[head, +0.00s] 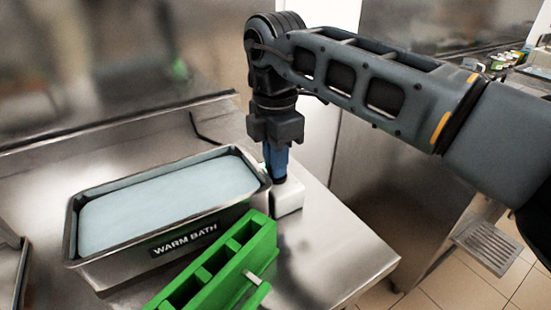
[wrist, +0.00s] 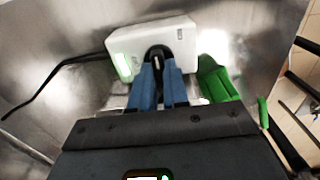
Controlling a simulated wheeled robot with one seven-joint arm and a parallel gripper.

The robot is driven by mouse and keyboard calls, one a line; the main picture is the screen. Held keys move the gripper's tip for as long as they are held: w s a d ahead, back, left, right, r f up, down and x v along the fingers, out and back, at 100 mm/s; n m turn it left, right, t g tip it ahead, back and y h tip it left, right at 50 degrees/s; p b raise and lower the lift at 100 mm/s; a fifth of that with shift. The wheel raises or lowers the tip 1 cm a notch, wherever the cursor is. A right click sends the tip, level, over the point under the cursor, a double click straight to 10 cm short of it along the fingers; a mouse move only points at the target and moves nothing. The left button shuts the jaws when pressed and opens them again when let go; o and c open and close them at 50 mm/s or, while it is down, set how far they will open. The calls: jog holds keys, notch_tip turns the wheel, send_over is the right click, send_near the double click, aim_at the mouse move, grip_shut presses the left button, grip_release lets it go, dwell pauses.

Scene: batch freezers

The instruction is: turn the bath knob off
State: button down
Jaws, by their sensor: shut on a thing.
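The bath knob (wrist: 157,51) is black with a pale pointer line. It sits on a small white control box (head: 289,197), which also shows in the wrist view (wrist: 178,38). My gripper (head: 277,168) points straight down over the box, and its blue fingers are shut on the knob, one on each side. The fingers hide part of the knob. A green-lit patch (wrist: 123,64) shows at the left end of the box. The steel warm bath (head: 120,267), labelled WARM BATH and filled with pale blue liquid, stands left of the box.
A green slotted rack (head: 208,278) stands close in front of the bath and box. A black cable (wrist: 52,75) runs from the box across the steel counter (head: 345,245). The counter's right side is clear up to its edge.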

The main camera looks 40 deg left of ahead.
jog(key=n, duration=0.4)
jog(key=shift+d+p, duration=0.15)
jog(key=shift+p, duration=0.2)
jog(key=n, duration=0.9)
jog(key=shift+w+d+n, duration=0.1)
jog(key=shift+n, duration=0.2)
jog(key=shift+n+b, duration=0.35)
jog(key=shift+n, duration=1.75)
jog(key=c, duration=1.1)
grip_release()
jog(key=shift+r, duration=0.1)
